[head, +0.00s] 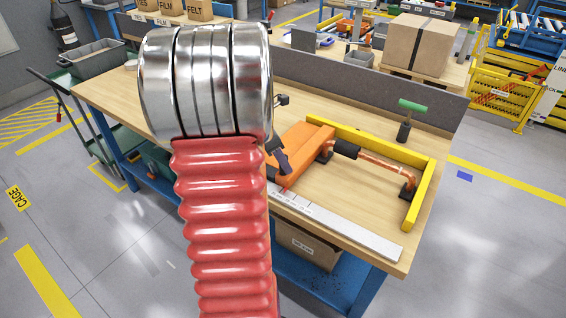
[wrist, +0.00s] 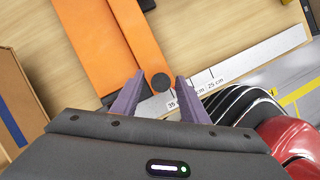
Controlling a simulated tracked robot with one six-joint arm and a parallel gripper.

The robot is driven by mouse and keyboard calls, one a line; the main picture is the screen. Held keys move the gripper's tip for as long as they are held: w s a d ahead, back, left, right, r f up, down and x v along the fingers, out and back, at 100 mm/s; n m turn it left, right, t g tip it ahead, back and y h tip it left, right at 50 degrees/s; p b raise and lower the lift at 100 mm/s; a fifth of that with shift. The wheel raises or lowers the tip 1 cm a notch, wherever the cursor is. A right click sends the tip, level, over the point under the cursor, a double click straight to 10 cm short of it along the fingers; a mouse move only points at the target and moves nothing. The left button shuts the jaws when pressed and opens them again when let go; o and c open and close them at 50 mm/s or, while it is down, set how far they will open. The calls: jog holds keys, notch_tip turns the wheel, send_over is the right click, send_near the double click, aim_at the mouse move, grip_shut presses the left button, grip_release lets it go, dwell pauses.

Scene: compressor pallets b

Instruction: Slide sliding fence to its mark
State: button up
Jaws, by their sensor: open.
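The orange sliding fence (head: 308,142) lies on the wooden workbench, along the inside of the yellow frame (head: 425,190). It also shows in the wrist view (wrist: 92,45), with a dark round knob (wrist: 161,82) at its near end. A white ruler strip (head: 340,222) runs along the bench's front edge; its printed centimetre marks show in the wrist view (wrist: 235,72). A small red line (head: 286,187) shows near the strip. My gripper (wrist: 158,86) is open, its purple fingers on either side of the knob. I cannot tell whether they touch it. My arm hides the bench's left-middle part in the head view.
A copper pipe (head: 385,172) with a black sleeve lies inside the yellow frame. A green-handled tool (head: 412,106) stands behind it. A grey panel (head: 350,86) lines the bench's back. A cardboard box (wrist: 20,105) is at the wrist view's left.

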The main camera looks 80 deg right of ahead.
jog(key=v, duration=1.2)
jog(key=shift+d, duration=0.1)
jog(key=w+a+r+m+t+h, duration=0.1)
jog(key=w+a+r+m+t, duration=0.15)
jog(key=w+a, duration=0.85)
jog(key=w+a+r+m+t, duration=0.1)
jog(key=w+a+t, duration=0.2)
jog(key=w+a, duration=0.75)
jog(key=s+a+f+m+t+y, duration=0.1)
jog(key=a+t, duration=0.1)
jog(key=a, duration=1.2)
jog(key=s+a+f+m+t+y, duration=0.1)
jog(key=s+a+m+t+y, duration=0.1)
jog(key=a, duration=1.2)
jog(key=shift+a+y, duration=0.15)
jog(key=shift+y, duration=0.15)
